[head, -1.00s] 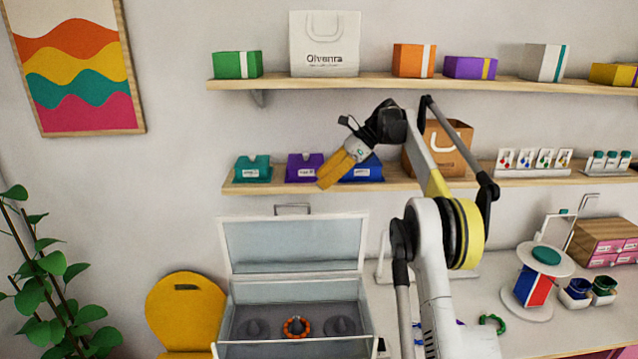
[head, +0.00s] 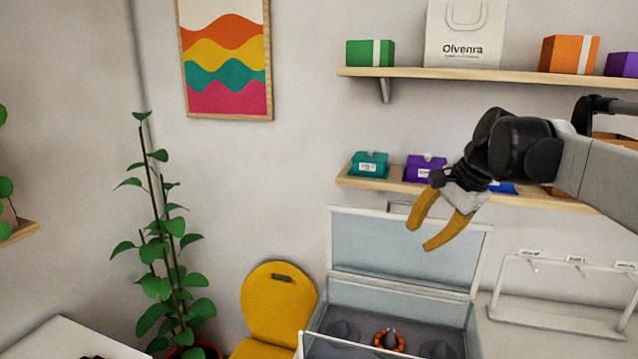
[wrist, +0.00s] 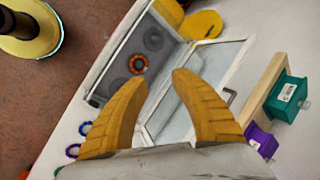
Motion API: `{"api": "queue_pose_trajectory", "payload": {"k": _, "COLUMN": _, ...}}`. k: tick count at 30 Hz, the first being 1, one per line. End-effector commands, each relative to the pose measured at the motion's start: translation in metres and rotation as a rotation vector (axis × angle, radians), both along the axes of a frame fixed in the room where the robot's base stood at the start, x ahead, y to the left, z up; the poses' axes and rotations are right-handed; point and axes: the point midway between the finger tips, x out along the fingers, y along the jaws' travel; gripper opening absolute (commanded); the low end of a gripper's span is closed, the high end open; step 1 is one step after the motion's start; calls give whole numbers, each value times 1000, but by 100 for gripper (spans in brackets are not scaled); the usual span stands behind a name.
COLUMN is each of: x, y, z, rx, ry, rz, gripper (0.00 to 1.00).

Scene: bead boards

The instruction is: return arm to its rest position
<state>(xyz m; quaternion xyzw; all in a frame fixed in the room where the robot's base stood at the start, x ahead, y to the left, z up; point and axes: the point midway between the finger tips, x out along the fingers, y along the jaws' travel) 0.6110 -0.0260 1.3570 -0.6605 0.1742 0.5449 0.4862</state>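My gripper (head: 432,229) is raised in the air in front of the wall, with its two yellow fingers spread apart and nothing between them. In the head view it is above the open glass-lidded display case (head: 345,290) and in front of the lower shelf. My arm reaches in from the right edge. In the wrist view the open fingers (wrist: 160,88) point toward the display case (wrist: 112,62). An orange bead bracelet (head: 389,340) sits around the middle peg in the case and also shows in the wrist view (wrist: 138,64).
The lower shelf (head: 352,183) with teal (head: 369,164) and purple (head: 424,167) boxes is behind my gripper. The upper shelf (head: 460,77) holds more boxes and a white bag. A white stand (head: 555,312) is at right. A yellow chair (head: 277,307) and a plant stand left.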

Motion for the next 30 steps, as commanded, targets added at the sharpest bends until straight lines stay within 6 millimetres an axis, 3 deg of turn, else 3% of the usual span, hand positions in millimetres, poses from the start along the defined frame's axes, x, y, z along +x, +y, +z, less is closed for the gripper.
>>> {"api": "queue_pose_trajectory", "payload": {"k": 1, "x": -26, "y": 8, "z": -23, "rx": -55, "ry": -35, "rz": 60, "gripper": 30}}
{"api": "queue_pose_trajectory", "payload": {"k": 5, "x": -86, "y": 20, "z": -68, "rx": -219, "ry": -132, "rz": 234, "gripper": 30}}
{"api": "queue_pose_trajectory", "payload": {"k": 9, "x": -150, "y": 27, "z": -129, "rx": -400, "ry": -229, "rz": 428, "gripper": 30}}
{"api": "queue_pose_trajectory", "payload": {"k": 15, "x": -220, "y": 28, "z": -214, "rx": -624, "ry": -335, "rz": 668, "gripper": 30}}
{"api": "queue_pose_trajectory", "payload": {"k": 18, "x": -238, "y": 27, "z": -241, "rx": -696, "ry": -366, "rz": 745, "gripper": 30}}
{"api": "queue_pose_trajectory", "payload": {"k": 21, "x": -248, "y": 26, "z": -255, "rx": -736, "ry": -381, "rz": 787, "gripper": 30}}
{"api": "queue_pose_trajectory", "payload": {"k": 30, "x": -250, "y": 26, "z": -257, "rx": -749, "ry": -387, "rz": 801, "gripper": 30}}
